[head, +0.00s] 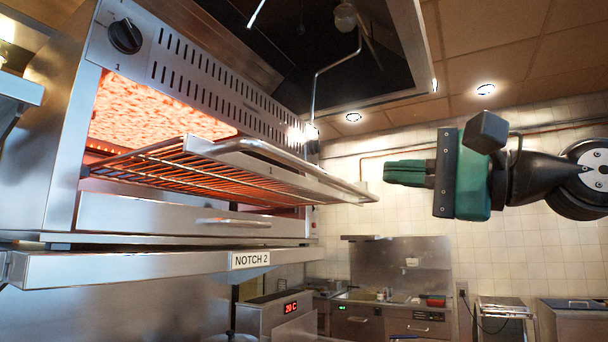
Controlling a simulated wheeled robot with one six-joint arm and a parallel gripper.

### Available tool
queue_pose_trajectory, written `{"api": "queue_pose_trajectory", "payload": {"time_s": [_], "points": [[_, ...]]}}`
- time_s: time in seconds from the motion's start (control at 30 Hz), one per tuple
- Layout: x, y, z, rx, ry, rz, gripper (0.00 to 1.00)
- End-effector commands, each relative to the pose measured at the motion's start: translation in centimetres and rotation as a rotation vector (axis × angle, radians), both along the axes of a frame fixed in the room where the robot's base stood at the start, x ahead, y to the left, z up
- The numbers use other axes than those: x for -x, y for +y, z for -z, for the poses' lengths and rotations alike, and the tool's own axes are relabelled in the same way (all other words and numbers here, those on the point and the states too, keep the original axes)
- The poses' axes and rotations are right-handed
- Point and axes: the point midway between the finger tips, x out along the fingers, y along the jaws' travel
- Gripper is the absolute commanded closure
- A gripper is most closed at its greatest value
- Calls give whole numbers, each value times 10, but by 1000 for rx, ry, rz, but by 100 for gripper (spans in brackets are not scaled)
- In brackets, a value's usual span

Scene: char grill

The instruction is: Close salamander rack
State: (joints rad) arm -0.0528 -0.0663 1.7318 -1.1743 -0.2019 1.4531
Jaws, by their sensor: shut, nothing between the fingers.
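The salamander (92,185) stands at the left in the head view, its heating element (160,108) glowing orange. Its wire rack (160,163) is pulled out and sticks out of the front toward the right. A metal bar handle (300,165) runs along the rack's front edge. My gripper (388,173) is green and shut, with nothing in it. In the picture it is just right of the rack's handle end, at about the same height. A small gap shows between them; their distance in depth is hard to tell.
Below the rack is a drawer front with a handle (233,222). A black knob (125,36) sits at the upper left. A bent metal rod (315,90) hangs near the hood. Counters and a sink stand at the back.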

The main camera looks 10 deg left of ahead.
Motion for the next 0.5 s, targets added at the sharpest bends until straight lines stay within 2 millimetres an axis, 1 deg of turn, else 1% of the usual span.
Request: {"api": "queue_pose_trajectory", "payload": {"time_s": [0.1,0.17,0.27,0.5], "points": [[-1,4,-12,-43,16,-21,100],[-2,11,-15,-45,17,-26,100],[-7,27,-19,-43,19,-26,100],[-25,75,-30,-40,19,-23,100]]}}
